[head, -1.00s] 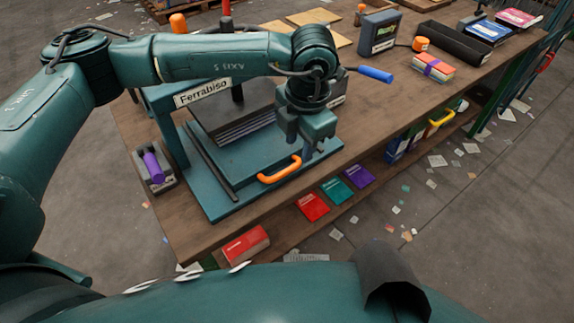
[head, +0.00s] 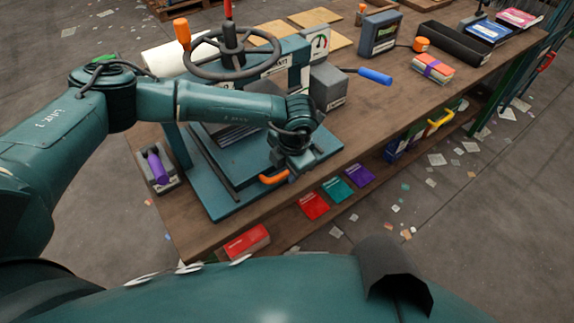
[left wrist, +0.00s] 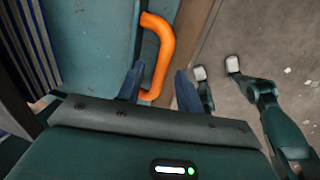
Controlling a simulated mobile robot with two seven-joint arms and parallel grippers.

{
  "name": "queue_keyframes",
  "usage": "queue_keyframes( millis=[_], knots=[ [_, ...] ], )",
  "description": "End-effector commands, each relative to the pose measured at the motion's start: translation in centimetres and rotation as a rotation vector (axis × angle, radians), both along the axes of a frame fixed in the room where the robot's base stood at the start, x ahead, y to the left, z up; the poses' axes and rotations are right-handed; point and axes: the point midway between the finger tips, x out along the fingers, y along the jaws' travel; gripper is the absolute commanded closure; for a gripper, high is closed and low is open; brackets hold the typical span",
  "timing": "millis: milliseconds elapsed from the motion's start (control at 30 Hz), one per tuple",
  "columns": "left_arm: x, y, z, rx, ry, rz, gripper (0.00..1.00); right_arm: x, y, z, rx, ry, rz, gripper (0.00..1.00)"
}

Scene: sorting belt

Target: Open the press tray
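The press (head: 262,72), with a dark handwheel on top, stands on the wooden bench. Its teal tray (head: 243,160) lies low on the press base and has an orange handle (head: 272,179) at the front edge. My left gripper (head: 291,176) is down at the handle and covers its right part. In the left wrist view the orange handle (left wrist: 157,50) runs down to between the two blue fingertips of my left gripper (left wrist: 160,82). The fingers stand apart, with a visible gap on the right of the handle.
A grey holder with a purple-handled tool (head: 157,168) stands left of the press. A grey box (head: 328,86) with a blue-handled lever is on its right. Red, teal and purple packets (head: 336,189) lie below the front edge. The bench's middle right is mostly clear.

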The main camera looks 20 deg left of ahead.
Motion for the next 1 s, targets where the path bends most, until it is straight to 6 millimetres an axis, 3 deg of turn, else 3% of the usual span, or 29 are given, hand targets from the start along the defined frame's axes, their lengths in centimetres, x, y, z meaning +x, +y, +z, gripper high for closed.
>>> queue_keyframes(
  millis=[267,700,1000],
  knots=[
    [-0.02,-0.02,-0.14,-0.001,0.001,-0.001,0.65,-0.05,0.08,0.01,0.003,0.002,-0.001,1.0],
    [0.0,-0.03,-0.09,-0.001,0.001,0.0,1.0,-0.56,-0.02,-0.18,-0.003,0.009,0.005,1.0],
    [0.0,-0.03,-0.06,-0.001,-0.001,0.0,1.0,-0.54,-0.08,-0.15,-0.005,0.008,0.008,1.0]
  ],
)
